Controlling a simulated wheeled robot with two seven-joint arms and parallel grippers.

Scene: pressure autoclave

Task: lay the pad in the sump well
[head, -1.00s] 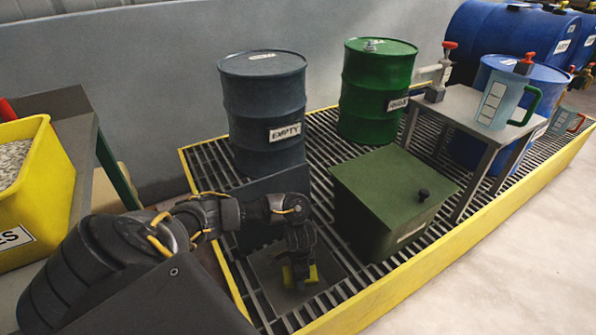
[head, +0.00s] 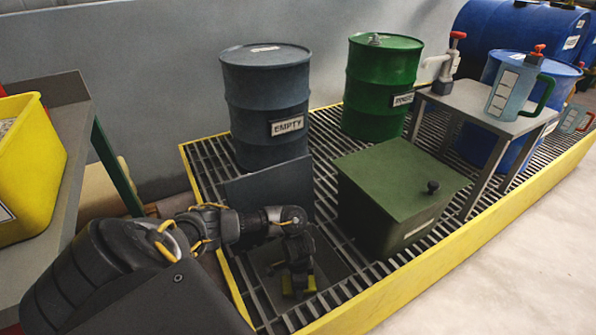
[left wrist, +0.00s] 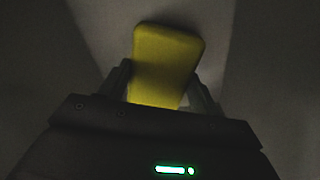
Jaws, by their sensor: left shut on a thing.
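My left gripper (head: 298,284) is shut on the yellow pad (left wrist: 165,65). The pad sticks out past the fingers in the left wrist view, and small parts of it show beside the fingers in the head view. The sump well (head: 326,264) is a square opening in the grating. Its grey hatch panel (head: 262,192) stands raised at the back edge. The gripper points down at the well's opening. The arm and gripper hide part of the well, and I cannot tell whether the pad touches its floor. My right gripper is not in view.
A green box (head: 400,178) with a black knob stands right of the well. A grey "EMPTY" drum (head: 262,90) and a green drum (head: 380,95) stand behind. A small table (head: 470,105) carries a jug (head: 510,90). A yellow rim (head: 420,270) edges the grating. A yellow bin (head: 40,165) is at left.

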